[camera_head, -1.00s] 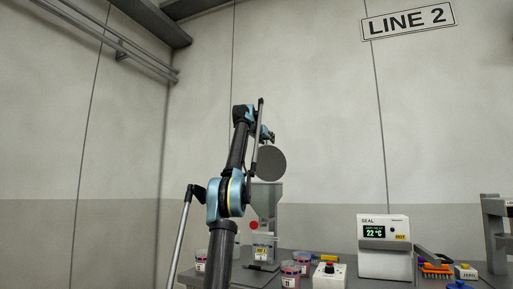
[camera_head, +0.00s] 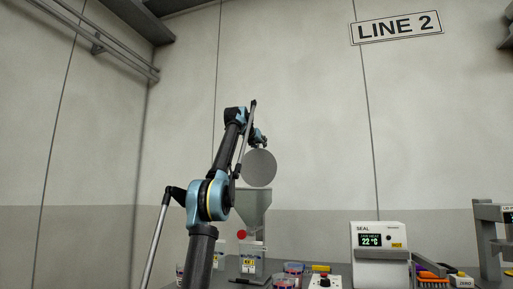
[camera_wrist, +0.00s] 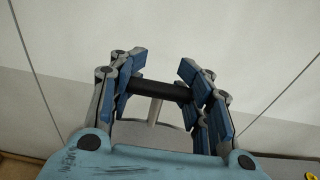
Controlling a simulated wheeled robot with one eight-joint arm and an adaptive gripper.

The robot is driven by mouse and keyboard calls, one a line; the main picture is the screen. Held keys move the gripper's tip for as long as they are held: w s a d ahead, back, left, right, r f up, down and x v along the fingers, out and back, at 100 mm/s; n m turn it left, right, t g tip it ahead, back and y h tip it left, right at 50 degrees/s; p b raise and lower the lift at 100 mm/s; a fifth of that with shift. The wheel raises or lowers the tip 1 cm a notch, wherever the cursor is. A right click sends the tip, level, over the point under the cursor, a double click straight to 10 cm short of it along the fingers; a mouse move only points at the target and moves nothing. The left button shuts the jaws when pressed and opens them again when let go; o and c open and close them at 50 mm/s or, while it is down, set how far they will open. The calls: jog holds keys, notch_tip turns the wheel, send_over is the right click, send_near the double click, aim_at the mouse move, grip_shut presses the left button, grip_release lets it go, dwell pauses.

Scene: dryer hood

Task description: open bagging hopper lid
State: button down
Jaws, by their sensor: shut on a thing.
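The bagging hopper (camera_head: 253,207) is a grey funnel on a stand in the head view. Its round grey lid (camera_head: 259,171) stands up on edge above the funnel's top, its flat face turned toward the head camera. My gripper (camera_head: 264,139) is behind the lid's upper part and is largely hidden there. In the wrist view my gripper (camera_wrist: 158,92) is shut on the lid's black bar handle (camera_wrist: 152,90), which lies across between the blue finger pads. A pale post runs down from the handle to the grey lid, partly seen below (camera_wrist: 172,143).
A grey frame (camera_head: 487,235) stands at far right. The wall behind is bare above the hopper.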

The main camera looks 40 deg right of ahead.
jog(key=shift+w+a, duration=0.2)
jog(key=c, duration=1.3)
grip_release()
jog(key=o, duration=0.5)
jog(key=shift+w, duration=0.15)
jog(key=shift+s+d, duration=0.1)
jog(key=shift+s, duration=0.2)
jog(key=shift+s, duration=0.1)
jog(key=v, duration=1.1)
jog(key=shift+a, duration=0.45)
jog(key=shift+s+r, duration=0.1)
